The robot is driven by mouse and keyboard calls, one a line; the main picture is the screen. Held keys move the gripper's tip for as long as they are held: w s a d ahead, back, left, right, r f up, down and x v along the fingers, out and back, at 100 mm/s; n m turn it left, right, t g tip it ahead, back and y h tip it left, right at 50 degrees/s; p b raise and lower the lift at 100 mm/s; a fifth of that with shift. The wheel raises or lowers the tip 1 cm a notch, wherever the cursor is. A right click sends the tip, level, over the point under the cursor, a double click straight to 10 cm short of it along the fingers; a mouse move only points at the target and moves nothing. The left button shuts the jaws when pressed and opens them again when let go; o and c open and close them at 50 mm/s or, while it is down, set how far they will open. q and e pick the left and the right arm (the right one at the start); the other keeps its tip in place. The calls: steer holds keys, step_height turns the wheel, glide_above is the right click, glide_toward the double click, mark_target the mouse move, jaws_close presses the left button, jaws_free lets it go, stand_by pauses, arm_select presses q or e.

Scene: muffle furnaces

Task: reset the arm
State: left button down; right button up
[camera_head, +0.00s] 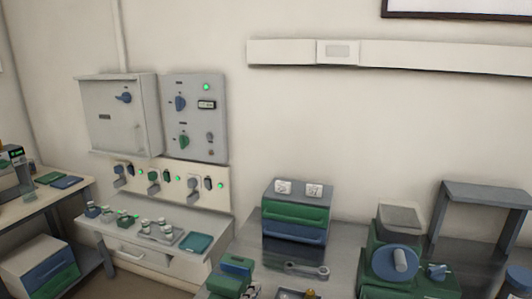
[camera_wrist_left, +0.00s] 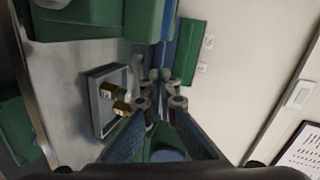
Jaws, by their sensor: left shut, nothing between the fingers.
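My right gripper is not in view.
A drawer unit (camera_head: 296,211) and a wrench (camera_head: 305,270) are on the bench. A green machine with a blue disc (camera_head: 396,262) and a grey stand (camera_head: 486,195) are at right. A side table (camera_head: 130,247) with small jars and a wall control panel (camera_head: 194,118) are at left.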

arm_select(q)
steer(key=s+a+f+n+g+y, duration=0.2)
steer(key=s+a+f+n+g, duration=0.1)
steer(key=s+a+f+n, duration=0.4)
steer(key=s+a+f+n+g+y, duration=0.1)
steer(key=s+a+f+n+g, duration=0.3)
steer(key=s, duration=0.5)
steer(key=s+a+f+n+g, duration=0.2)
steer(key=s+a+n, duration=0.1)
steer(key=s, duration=0.6)
steer(key=s+a+f+n+g, duration=0.2)
steer(key=s+a+n, duration=0.15)
steer(key=s, duration=0.55)
step_height(320, 180, down, 26)
steer(key=s+g, duration=0.1)
steer(key=s+a+f+g, duration=0.1)
steer(key=s+a+f, duration=0.2)
steer(key=s+f, duration=1.3)
steer(key=shift+s+f+m+y, duration=0.3)
steer(key=shift+s+m+y, duration=0.15)
steer(key=shift+s, duration=0.5)
